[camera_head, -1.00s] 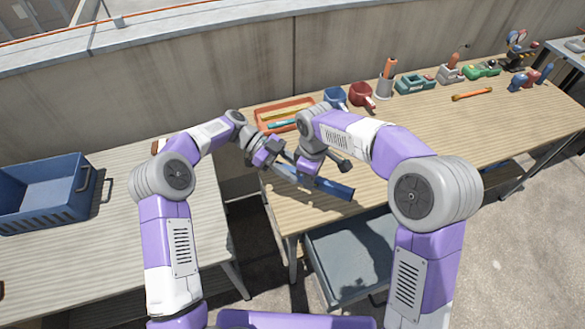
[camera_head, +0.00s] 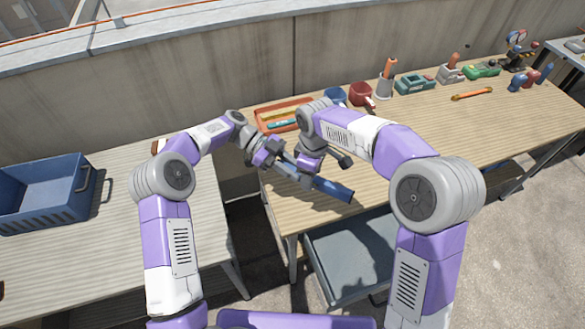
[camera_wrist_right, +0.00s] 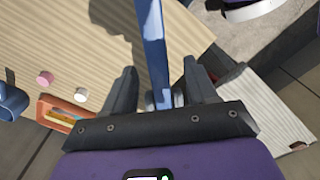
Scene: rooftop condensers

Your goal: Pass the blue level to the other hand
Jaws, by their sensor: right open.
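The blue level (camera_head: 335,189) is a long bar above the front left of the wooden table, its free end pointing right. My left gripper (camera_head: 277,160) is shut on its left end. My right gripper (camera_head: 302,178) is at the level's middle, just right of the left gripper, and partly hides it. In the right wrist view the level (camera_wrist_right: 153,40) runs between the two spread fingers of my right gripper (camera_wrist_right: 160,70), with gaps on both sides. The left gripper's hold is partly hidden by the right wrist.
An orange tray (camera_head: 262,125) with long items lies behind my grippers. A blue crate (camera_head: 45,195) sits on the left table. The wooden table's right front is clear.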

